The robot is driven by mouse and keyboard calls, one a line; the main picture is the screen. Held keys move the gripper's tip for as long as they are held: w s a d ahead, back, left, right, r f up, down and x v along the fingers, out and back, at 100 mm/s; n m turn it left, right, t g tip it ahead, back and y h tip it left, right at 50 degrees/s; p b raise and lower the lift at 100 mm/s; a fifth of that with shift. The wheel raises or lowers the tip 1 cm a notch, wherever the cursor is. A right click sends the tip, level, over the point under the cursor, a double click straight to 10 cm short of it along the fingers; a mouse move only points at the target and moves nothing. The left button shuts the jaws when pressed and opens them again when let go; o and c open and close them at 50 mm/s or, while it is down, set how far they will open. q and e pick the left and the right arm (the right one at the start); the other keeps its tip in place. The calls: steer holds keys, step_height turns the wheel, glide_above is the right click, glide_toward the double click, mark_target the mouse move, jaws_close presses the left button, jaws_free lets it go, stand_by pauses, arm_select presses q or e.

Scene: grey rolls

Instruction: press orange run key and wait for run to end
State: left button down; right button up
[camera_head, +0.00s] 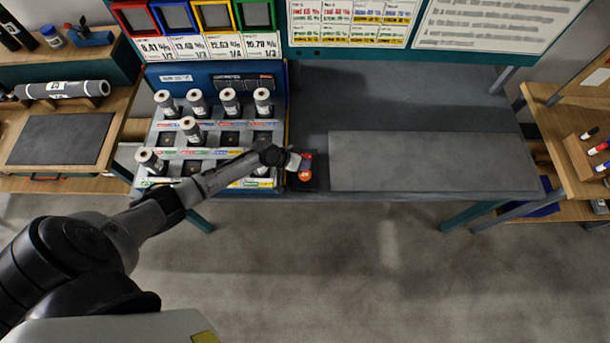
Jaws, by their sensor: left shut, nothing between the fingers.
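The orange run key (305,176) sits low on a small dark panel (313,183) near the front edge of the bench, just right of the roll rack. My left arm reaches in from the lower left. My left gripper (298,161) is shut and empty, with its tip over the upper part of the panel, close above the key in the picture. I cannot tell whether it touches the panel or the key. A patch of red shows beside the fingertips. My right gripper is not in view.
A rack (216,165) with several grey rolls (230,101) stands left of the panel, under my left forearm. A grey mat (432,160) lies bare to the right. Wooden side benches hold a large roll (62,89) at left and markers (590,133) at right.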

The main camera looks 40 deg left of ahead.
mark_target(304, 173)
arm_select(q)
steer(key=shift+f+b, duration=1.25)
steer(key=shift+f, duration=0.5)
stand_by(0.7)
steer(key=shift+f+b, duration=0.45)
steer(key=shift+f, duration=0.15)
stand_by(0.4)
